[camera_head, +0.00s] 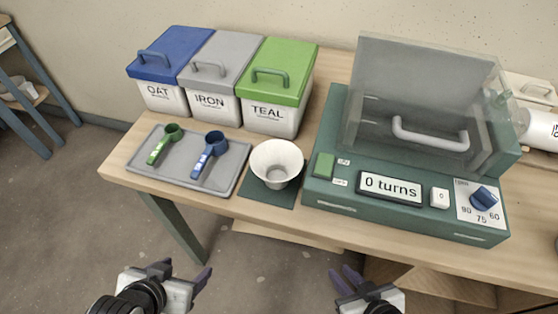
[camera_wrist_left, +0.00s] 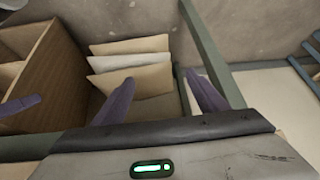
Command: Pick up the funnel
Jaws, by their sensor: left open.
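No plainly recognisable funnel shows. A white cone-shaped vessel (camera_head: 277,160) with a wide open top stands on a dark green mat (camera_head: 262,200) at the table's front; I cannot tell whether it is a bowl or the funnel. My left gripper (camera_head: 182,272) is open and empty, off the table's front edge, below and left of the vessel. Its two purple fingers stand apart in the left wrist view (camera_wrist_left: 160,92), with nothing between them. My right gripper (camera_head: 346,279) is also in front of the table, below and right of the vessel; its purple fingertips look close together.
Blue (camera_head: 172,53), grey (camera_head: 220,62) and green (camera_head: 279,70) lidded buckets stand at the back left. A grey tray (camera_head: 225,180) holds a green scoop (camera_head: 165,145) and a blue scoop (camera_head: 210,153). A green machine (camera_head: 330,195) with a clear cover fills the right side.

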